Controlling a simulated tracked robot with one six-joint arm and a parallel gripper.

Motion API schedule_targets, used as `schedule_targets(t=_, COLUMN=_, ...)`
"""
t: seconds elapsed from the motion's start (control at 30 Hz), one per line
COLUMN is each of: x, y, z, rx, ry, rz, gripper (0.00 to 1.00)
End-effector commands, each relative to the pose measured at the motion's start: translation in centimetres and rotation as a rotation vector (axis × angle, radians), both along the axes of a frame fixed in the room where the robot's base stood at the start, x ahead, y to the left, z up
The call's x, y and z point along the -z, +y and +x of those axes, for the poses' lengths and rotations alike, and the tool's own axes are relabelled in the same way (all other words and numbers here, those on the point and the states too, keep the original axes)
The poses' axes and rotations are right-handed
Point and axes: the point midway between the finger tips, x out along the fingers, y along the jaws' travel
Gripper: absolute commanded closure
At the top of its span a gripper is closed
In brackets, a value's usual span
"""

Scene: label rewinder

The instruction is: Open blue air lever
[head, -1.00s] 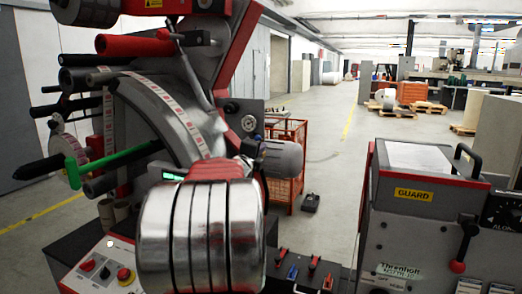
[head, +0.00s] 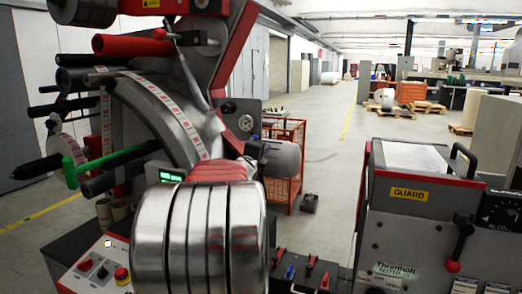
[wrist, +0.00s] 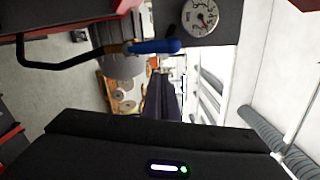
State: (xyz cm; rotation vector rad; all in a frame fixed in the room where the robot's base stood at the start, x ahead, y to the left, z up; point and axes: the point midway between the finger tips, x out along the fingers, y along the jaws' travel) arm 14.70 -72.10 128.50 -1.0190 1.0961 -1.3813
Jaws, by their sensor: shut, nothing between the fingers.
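The blue air lever (wrist: 155,47) shows in the wrist view as a rounded blue handle, lying across the picture just left of and below a round white gauge (wrist: 200,17). My gripper (wrist: 160,78) has its dark fingers together, pointing up the picture, with nothing between them. The fingertips appear just below the blue handle, with a small gap in the picture; whether they touch cannot be told. The lever is small and partly hidden there, and I cannot make out the fingers.
A dark hose (wrist: 60,62) runs left from the lever. A grey motor (head: 284,159) and an orange mesh crate (head: 283,190) stand behind. A grey GUARD cabinet (head: 410,225) stands right, with open floor beyond.

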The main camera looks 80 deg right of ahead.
Motion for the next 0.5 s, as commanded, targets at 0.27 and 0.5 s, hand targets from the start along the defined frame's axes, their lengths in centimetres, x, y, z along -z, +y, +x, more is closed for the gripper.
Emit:
schedule_targets(t=0.27, x=-0.1, y=3.3, z=-0.3, rx=-0.006, ry=0.001, rz=-0.001, gripper=1.0)
schedule_targets(t=0.5, x=0.0, y=6.6, z=0.0, rx=-0.006, ry=0.0, rz=-0.001, gripper=1.0)
